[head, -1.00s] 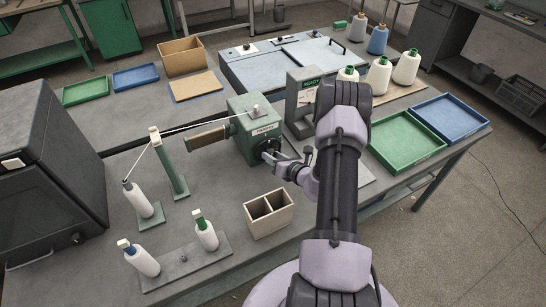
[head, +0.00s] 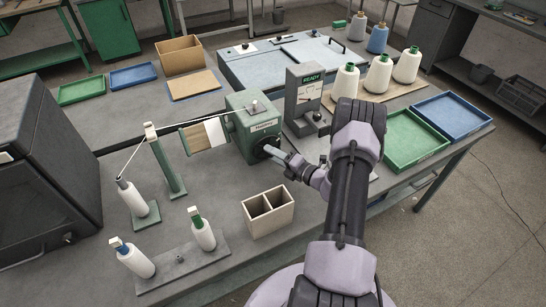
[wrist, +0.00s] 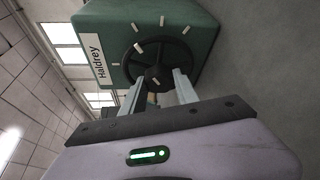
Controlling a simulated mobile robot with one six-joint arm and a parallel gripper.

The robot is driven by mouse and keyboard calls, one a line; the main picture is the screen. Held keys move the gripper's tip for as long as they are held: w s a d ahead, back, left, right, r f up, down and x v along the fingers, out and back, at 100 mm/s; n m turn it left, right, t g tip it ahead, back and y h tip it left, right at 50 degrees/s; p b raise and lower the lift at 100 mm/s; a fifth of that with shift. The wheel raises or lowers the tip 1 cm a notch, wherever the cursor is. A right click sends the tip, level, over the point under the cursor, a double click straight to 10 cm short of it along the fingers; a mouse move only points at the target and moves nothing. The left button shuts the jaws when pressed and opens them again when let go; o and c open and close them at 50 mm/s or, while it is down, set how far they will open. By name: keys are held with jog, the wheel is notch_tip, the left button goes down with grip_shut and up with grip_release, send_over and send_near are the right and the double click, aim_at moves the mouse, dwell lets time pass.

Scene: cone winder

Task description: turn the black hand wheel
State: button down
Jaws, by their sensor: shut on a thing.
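The black hand wheel (wrist: 157,60) is a dark spoked disc with white marks, on the side of the green winder housing (wrist: 110,30). In the head view the hand wheel (head: 259,149) is partly hidden by my gripper (head: 272,152). In the wrist view my gripper (wrist: 158,84) has a finger on each side of the dark middle part of the wheel and is shut on it. The brown cone (head: 195,140) on the winder's left has a white band (head: 216,131) at its right end.
A wooden two-part box (head: 268,213) stands in front of the winder. A grey gauge marked READY (head: 305,95) stands close behind my arm. Green (head: 413,160) and blue trays lie to the right. Bobbins on a grey base (head: 180,259) stand at the front left.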

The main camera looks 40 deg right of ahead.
jog(key=m+t+b, duration=0.1)
jog(key=m, duration=0.1)
jog(key=m+b, duration=0.1)
jog(key=m, duration=0.1)
jog(key=shift+f+t, duration=0.2)
jog(key=shift+t, duration=0.2)
jog(key=shift+m+y, duration=0.3)
jog(key=c, duration=0.9)
grip_release()
jog(key=s+d+p, duration=0.1)
jog(key=s, duration=1)
jog(key=s+d+p, duration=0.1)
jog(key=s, duration=0.5)
jog(key=shift+s+d+f+p, duration=0.15)
jog(key=shift+d+f+p, duration=0.2)
jog(key=shift+f, duration=0.05)
